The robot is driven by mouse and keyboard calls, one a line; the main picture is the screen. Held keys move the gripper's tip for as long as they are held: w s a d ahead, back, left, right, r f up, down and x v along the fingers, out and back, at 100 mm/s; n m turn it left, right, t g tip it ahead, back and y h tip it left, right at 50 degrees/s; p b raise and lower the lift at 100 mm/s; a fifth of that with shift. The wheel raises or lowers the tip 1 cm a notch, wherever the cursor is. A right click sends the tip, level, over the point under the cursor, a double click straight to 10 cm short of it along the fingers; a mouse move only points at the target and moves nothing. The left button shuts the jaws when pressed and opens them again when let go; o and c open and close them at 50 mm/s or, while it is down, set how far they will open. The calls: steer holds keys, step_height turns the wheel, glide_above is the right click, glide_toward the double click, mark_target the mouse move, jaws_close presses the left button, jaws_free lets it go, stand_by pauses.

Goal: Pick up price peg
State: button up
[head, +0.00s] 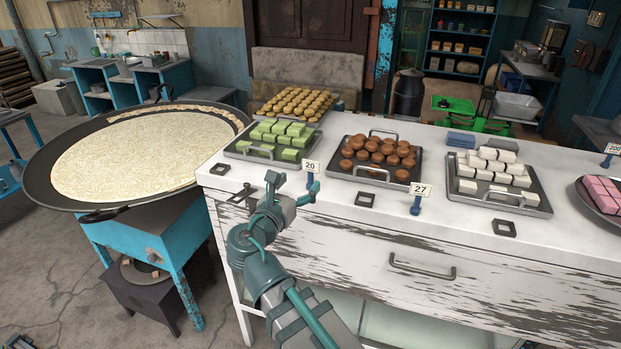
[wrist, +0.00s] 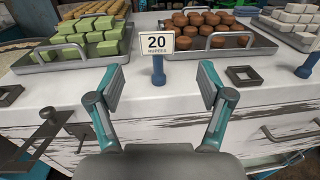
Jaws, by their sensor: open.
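A price peg (head: 311,174) has a white card reading 20 on a short blue post. It stands upright at the counter's front edge, between the green and brown sweet trays. In the wrist view the same peg (wrist: 158,58) stands ahead, centred between the two fingers. My gripper (head: 292,187) is open and empty at the counter front, close to this peg. In the wrist view my gripper (wrist: 160,90) has its fingers spread wide, with the peg beyond the tips. Another peg (head: 417,198) with a card reading 27 stands further right. A third peg (head: 609,156) is at the right edge.
The white counter (head: 335,204) holds a green sweet tray (head: 241,155), a brown sweet tray (head: 340,168) and a white sweet tray (head: 458,189). Small dark square frames (head: 366,199) lie along the front edge. A large pan (head: 42,193) stands left.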

mark_target(310, 167)
steer(key=shift+a+p+x, duration=0.2)
steer(key=shift+p+x, duration=1.1)
steer(key=shift+x, duration=2.95)
steer(key=shift+f, duration=0.15)
steer(key=c, duration=1.3)
